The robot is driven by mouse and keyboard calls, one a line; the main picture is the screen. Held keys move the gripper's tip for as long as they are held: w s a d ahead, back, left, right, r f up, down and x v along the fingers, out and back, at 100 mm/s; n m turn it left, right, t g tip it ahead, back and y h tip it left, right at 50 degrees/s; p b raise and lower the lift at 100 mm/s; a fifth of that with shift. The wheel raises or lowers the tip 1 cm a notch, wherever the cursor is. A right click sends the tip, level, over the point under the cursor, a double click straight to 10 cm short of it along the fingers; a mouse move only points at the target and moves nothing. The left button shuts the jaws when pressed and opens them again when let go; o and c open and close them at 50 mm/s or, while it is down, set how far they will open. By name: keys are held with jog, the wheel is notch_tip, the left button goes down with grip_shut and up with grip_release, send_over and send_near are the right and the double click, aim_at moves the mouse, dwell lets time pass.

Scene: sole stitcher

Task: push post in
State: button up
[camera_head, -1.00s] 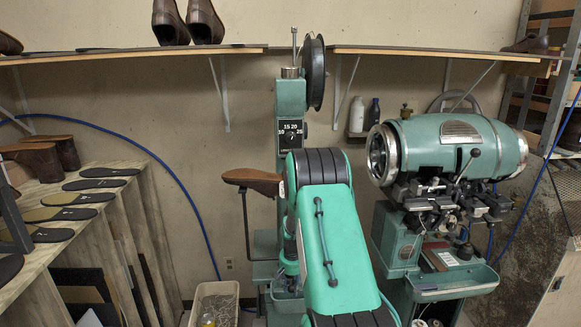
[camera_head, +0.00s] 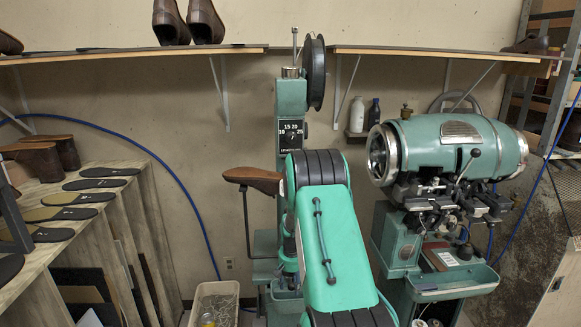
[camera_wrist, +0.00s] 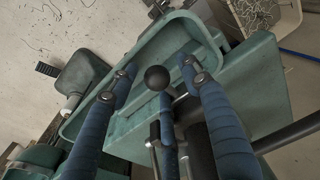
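The green sole stitcher (camera_head: 291,98) stands in the middle of the head view, with a dial and a black wheel at its top. A black ball knob (camera_wrist: 157,78) shows in the wrist view, with dark rods beside and below it. My gripper (camera_wrist: 156,68) has blue-covered fingers with metal joints. They are spread apart on the left and right of the knob, and I see no clear contact. My arm hides my gripper in the head view. I cannot tell for certain which part is the post.
A brown shoe (camera_head: 253,180) sits on a stand left of the machine. A green tray (camera_wrist: 146,63) lies beneath the fingers in the wrist view. A second green machine (camera_head: 455,150) stands at the right. A bin (camera_head: 215,290) and a shelf of soles (camera_head: 98,171) are left.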

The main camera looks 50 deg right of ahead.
jog(key=shift+s, duration=0.1)
dwell(0.3)
notch_tip(320, 180, up, 7)
jog(key=s+a+p, duration=0.1)
jog(key=p, duration=0.3)
jog(key=shift+s+a, duration=0.2)
jog(key=shift+f, duration=0.1)
dwell(0.3)
dwell(0.4)
